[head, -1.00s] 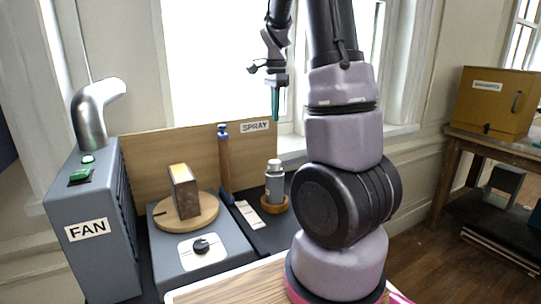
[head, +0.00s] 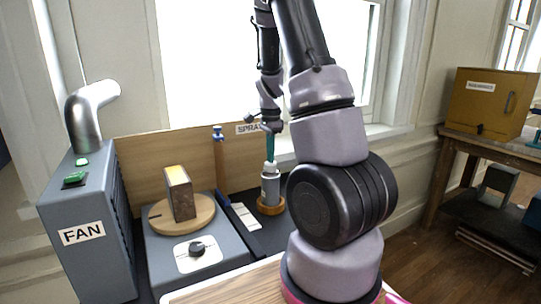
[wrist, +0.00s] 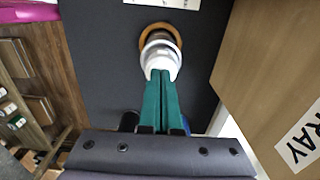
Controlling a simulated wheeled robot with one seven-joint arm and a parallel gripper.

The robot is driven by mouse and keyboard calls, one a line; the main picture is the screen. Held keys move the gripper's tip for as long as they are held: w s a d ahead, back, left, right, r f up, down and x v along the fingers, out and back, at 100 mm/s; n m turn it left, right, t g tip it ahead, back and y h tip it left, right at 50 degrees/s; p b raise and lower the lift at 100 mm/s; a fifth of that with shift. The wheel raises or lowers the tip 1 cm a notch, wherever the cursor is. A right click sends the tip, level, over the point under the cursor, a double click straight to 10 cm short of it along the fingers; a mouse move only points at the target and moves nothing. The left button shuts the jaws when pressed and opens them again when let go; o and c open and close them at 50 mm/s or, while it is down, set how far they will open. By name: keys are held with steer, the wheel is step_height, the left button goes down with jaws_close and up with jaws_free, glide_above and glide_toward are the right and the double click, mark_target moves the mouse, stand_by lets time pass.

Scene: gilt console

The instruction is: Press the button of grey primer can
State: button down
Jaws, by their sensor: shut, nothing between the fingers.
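The grey primer can (head: 271,188) stands upright in an orange-brown ring holder (head: 270,208) on the dark mat, in front of the wooden backboard. My gripper (head: 270,160) is shut and empty, pointing down with its teal fingers right above the can's top. In the wrist view the shut fingertips (wrist: 160,74) overlap the white-grey top of the can (wrist: 160,56), and they hide the button. I cannot tell whether the tips touch it. The holder's ring (wrist: 160,29) shows around the can's far side there.
A turntable (head: 181,214) carries a brown block (head: 179,192). The grey FAN box (head: 84,225) is at the left. The SPRAY backboard (head: 150,165) stands close behind the can.

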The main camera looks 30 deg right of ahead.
steer(key=shift+f, duration=0.1)
steer(key=shift+f, duration=0.4)
steer(key=shift+s+a+f, duration=0.1)
steer(key=shift+s+f, duration=0.25)
steer(key=shift+f, duration=0.15)
steer(key=shift+w+r, duration=0.1)
steer(key=shift+r, duration=0.1)
step_height(320, 180, up, 15)
steer(key=shift+w, duration=0.3)
stand_by(0.9)
